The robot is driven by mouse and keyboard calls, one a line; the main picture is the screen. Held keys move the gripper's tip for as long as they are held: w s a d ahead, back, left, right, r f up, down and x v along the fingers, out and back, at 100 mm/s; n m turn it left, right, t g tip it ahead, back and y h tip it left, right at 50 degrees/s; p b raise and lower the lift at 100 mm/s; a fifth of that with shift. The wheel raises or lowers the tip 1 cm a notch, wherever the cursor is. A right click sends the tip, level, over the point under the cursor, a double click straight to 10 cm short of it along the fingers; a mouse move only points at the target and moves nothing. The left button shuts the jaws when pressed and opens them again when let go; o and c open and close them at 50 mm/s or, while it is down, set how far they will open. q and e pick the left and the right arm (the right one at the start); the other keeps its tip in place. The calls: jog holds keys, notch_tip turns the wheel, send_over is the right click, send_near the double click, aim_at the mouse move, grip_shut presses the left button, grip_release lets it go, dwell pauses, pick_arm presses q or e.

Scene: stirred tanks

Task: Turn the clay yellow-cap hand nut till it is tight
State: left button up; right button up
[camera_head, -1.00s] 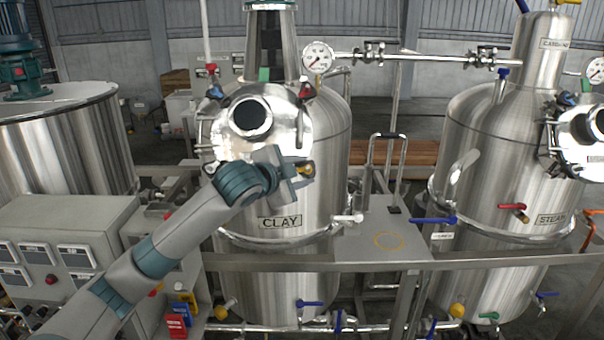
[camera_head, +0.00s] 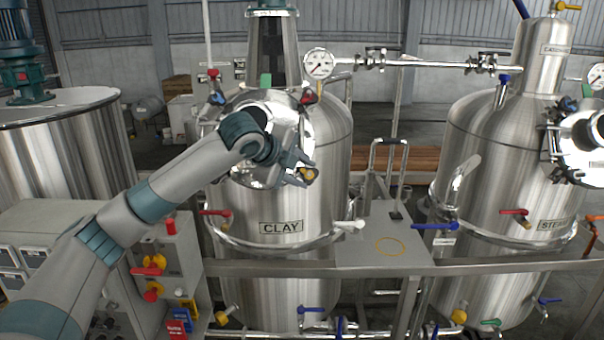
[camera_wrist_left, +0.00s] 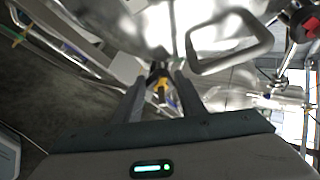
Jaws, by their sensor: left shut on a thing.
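The yellow-cap hand nut (camera_head: 309,174) is on the right lower rim of the round manway lid (camera_head: 288,128) of the steel tank labelled CLAY (camera_head: 325,200). My left gripper (camera_head: 302,171) is at the nut, its fingers shut on it from the left. In the left wrist view the nut (camera_wrist_left: 160,86) shows yellow and dark between the two finger ends. My arm hides much of the lid and its porthole. How tight the nut is cannot be told. My right gripper is not in view.
Other clamps, one with a red cap (camera_head: 309,97), sit around the lid. A control box (camera_head: 165,262) is below my arm. In the wrist view a metal loop handle (camera_wrist_left: 230,45) is close.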

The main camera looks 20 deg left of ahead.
pick_arm(q)
jog(key=shift+d+f, duration=0.1)
jog(key=shift+f, duration=0.1)
jog(key=o, duration=1)
jog(key=shift+o, duration=0.2)
jog(key=shift+r, duration=0.1)
jog(key=shift+s+r, duration=0.1)
jog(key=shift+s+a+r+b, duration=0.2)
jog(key=shift+s+r+b, duration=0.15)
jog(key=shift+s+b, duration=0.05)
jog(key=b+v, duration=0.6)
jog(key=v, duration=1)
jog(key=shift+d, duration=0.15)
